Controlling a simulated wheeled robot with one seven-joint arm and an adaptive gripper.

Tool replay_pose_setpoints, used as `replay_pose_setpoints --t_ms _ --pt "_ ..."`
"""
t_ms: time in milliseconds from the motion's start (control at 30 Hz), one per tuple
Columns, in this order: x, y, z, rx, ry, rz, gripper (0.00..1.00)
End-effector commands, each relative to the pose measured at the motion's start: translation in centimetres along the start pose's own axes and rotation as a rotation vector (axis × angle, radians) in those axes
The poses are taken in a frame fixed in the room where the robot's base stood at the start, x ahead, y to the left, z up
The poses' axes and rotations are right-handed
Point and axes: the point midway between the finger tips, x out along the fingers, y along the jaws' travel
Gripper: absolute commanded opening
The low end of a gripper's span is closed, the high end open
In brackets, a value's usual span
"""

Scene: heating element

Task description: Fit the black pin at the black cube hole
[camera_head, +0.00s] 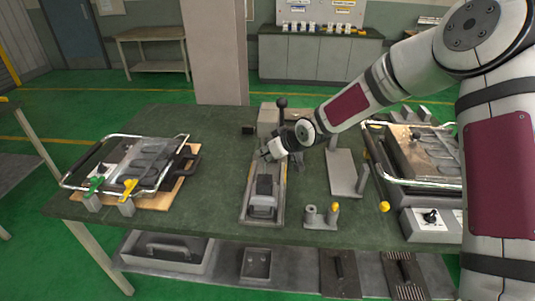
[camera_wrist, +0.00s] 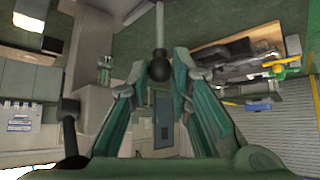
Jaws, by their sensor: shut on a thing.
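My gripper (camera_head: 267,154) is above the middle of the table, over the back part of a long grey fixture (camera_head: 249,209). In the wrist view my gripper (camera_wrist: 165,72) is closed on a dark ball-ended piece with a thin stem (camera_wrist: 159,66), which looks like the black pin. The pin cannot be made out in the head view. A black block (camera_head: 264,185) sits in the fixture, in front of my gripper. A smaller dark block (camera_head: 248,130) lies behind and left of it. I cannot tell which is the black cube, and no hole is visible.
A tray with a metal frame (camera_head: 125,140) stands at the left. A grey box (camera_head: 270,118) with a black-knobbed lever (camera_head: 282,103) stands behind my gripper. A grey L-shaped plate (camera_head: 343,172), a small cylinder stand (camera_head: 318,217) and a framed unit (camera_head: 432,225) are at the right.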

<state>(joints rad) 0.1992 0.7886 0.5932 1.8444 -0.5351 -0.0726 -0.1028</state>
Motion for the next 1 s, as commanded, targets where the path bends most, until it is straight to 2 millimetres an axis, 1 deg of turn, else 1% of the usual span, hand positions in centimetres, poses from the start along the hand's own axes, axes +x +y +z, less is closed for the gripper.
replay_pose_setpoints --t_ms 333,1000 --pt "0.1 0.0 0.1 0.0 0.0 0.0 0.0" --pt "1.2 0.0 1.1 0.0 0.0 -0.001 0.0"
